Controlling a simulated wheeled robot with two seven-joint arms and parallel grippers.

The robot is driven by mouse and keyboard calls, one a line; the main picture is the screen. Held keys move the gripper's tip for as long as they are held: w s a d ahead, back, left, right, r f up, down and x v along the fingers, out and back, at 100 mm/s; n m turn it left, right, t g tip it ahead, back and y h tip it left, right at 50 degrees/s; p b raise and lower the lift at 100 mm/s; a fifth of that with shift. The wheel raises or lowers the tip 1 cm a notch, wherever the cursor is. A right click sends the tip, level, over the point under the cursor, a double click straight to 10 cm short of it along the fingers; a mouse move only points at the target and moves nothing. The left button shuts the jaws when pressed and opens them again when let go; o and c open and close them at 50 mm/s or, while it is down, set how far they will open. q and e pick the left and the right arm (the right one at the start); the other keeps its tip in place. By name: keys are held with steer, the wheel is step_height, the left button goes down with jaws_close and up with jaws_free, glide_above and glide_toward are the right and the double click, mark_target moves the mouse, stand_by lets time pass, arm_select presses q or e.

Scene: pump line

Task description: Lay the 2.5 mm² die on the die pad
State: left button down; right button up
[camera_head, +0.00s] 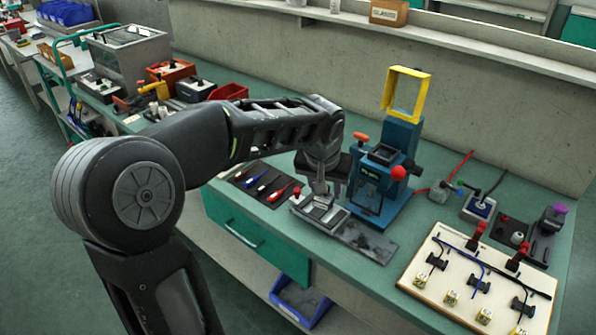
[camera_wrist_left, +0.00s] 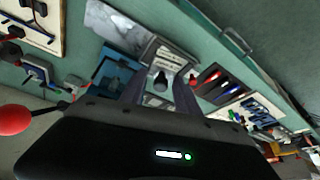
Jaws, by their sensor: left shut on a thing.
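My left gripper (camera_head: 320,197) reaches down over a light grey block with slots (camera_head: 325,214) on the bench, left of the blue press (camera_head: 375,195). In the left wrist view my fingers (camera_wrist_left: 160,92) are shut on a small dark piece (camera_wrist_left: 160,80), which shows against the pale block. I cannot tell whether the piece still touches the block. No size marking is readable, so I cannot tell if it is the 2.5 mm² die. A flat grey plate (camera_head: 367,239) lies in front of the press. I cannot tell which surface is the die pad. My right gripper is not in view.
The press has a raised yellow guard (camera_head: 405,92) and a red ball knob (camera_head: 398,173). Tools with red and blue handles (camera_head: 262,184) lie on a dark mat at left. A pale board with wires (camera_head: 470,285) stands at right. A wall backs the bench.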

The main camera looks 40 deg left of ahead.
arm_select(q)
steer(key=w+d+f+m, duration=0.1)
steer(key=d+f, duration=0.2)
steer(key=d, duration=0.3)
steer(key=w+d+f+m+h, duration=0.1)
steer(key=d+f, duration=0.3)
steer(key=d, duration=0.1)
steer(key=w+d+f+m, duration=0.1)
steer(key=d+f+m, duration=0.1)
steer(key=d, duration=0.4)
steer(key=shift+d+f+t+h, duration=0.3)
steer(key=shift+f+h, duration=0.1)
steer(key=shift+f, duration=0.3)
steer(key=shift+s+a, duration=0.1)
steer(key=shift+a, duration=0.05)
